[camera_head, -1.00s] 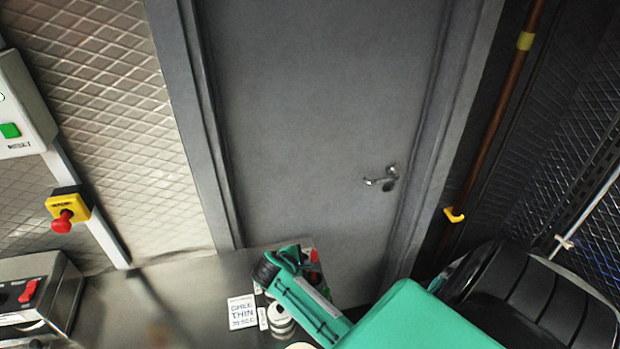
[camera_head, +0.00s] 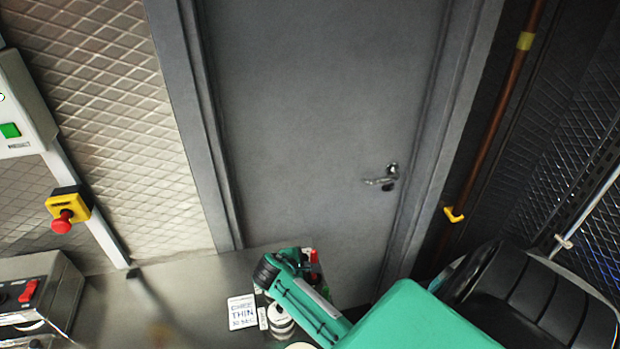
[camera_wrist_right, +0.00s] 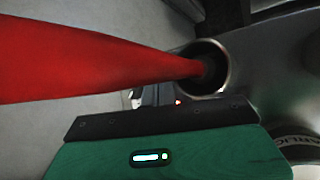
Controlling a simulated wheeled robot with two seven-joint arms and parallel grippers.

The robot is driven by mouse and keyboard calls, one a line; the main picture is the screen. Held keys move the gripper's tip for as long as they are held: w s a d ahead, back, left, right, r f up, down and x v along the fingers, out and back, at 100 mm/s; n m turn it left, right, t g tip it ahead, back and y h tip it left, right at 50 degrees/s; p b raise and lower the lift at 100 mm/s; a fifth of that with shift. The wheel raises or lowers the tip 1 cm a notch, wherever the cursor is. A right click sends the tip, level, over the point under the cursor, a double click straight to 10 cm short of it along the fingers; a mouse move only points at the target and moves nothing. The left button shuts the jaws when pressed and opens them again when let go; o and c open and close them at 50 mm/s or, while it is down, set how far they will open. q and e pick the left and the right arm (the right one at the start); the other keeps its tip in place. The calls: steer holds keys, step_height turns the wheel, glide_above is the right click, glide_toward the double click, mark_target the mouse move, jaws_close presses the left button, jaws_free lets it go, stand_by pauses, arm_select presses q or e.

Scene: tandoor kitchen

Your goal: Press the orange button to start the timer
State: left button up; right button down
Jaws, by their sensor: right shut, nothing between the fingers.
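I see no button that is clearly orange. In the head view a white control box (camera_head: 22,105) at the left edge has a green button (camera_head: 10,130). Below it a yellow box (camera_head: 68,203) carries a red mushroom button (camera_head: 62,222). A steel unit (camera_head: 55,285) at the lower left has a red switch (camera_head: 28,291). My right arm reaches in from the lower right over the counter, well to the right of these controls. In the right wrist view my right gripper (camera_wrist_right: 160,95) is shut and empty, partly hidden behind a red tapered object (camera_wrist_right: 100,65). My left gripper is out of view.
A card reading THIN (camera_head: 242,312) and stacked round containers (camera_head: 280,322) stand beside my right arm on the steel counter (camera_head: 190,285). A red-topped item (camera_head: 313,257) is behind the arm. A grey door (camera_head: 320,120) stands behind. The counter's middle left looks mostly clear.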

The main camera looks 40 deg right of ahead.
steer(key=shift+r, duration=0.1)
steer(key=shift+r+p, duration=0.35)
steer(key=shift+r, duration=0.4)
steer(key=shift+r, duration=0.1)
step_height(320, 180, up, 5)
steer(key=shift+f, duration=0.1)
stand_by(1.0)
